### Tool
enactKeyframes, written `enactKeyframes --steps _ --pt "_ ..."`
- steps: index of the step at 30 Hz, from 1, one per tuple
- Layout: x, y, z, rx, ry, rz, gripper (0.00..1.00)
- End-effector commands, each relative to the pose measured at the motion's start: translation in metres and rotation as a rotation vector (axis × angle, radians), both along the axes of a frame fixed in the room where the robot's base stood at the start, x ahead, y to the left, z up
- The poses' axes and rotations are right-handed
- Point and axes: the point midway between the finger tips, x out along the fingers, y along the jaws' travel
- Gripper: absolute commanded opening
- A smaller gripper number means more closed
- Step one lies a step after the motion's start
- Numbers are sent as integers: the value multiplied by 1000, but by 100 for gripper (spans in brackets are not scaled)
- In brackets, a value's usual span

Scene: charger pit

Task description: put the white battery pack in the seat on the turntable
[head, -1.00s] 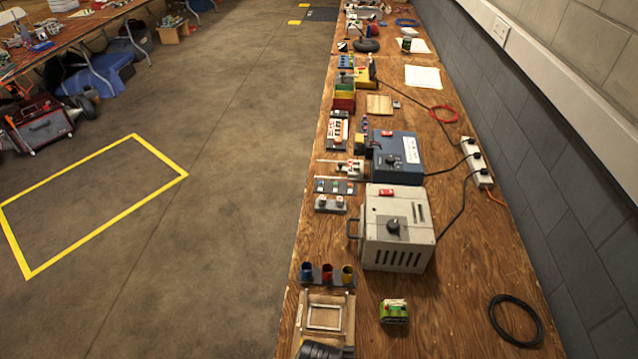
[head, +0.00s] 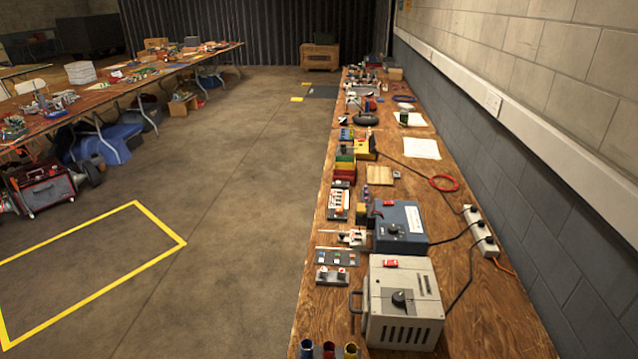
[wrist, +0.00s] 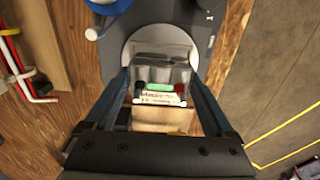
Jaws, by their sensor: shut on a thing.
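In the wrist view my gripper (wrist: 160,88) is shut on a pale, greyish-white pack, which I take to be the white battery pack (wrist: 160,74). It has a printed white strip, a green patch and a dark red spot at its near edge. The pack is over a round light grey disc (wrist: 131,52) on a dark grey base, which looks like the turntable. The pack hides the middle of the disc, so I cannot see the seat or tell whether the pack touches it. The head view does not show my gripper or the pack.
In the wrist view a blue-rimmed white round thing (wrist: 104,5) is near the disc, and red and white bent rods (wrist: 20,65) lie left. In the head view a grey box with a knob (head: 402,303) and a blue box (head: 400,228) stand on the wooden bench (head: 480,325).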

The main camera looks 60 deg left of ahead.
Motion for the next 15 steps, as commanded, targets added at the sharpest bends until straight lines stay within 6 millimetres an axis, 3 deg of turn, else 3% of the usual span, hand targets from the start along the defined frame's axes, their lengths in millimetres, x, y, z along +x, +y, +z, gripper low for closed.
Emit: enactKeyframes --steps 15 --pt "0 0 -7 1 -2 0 2"
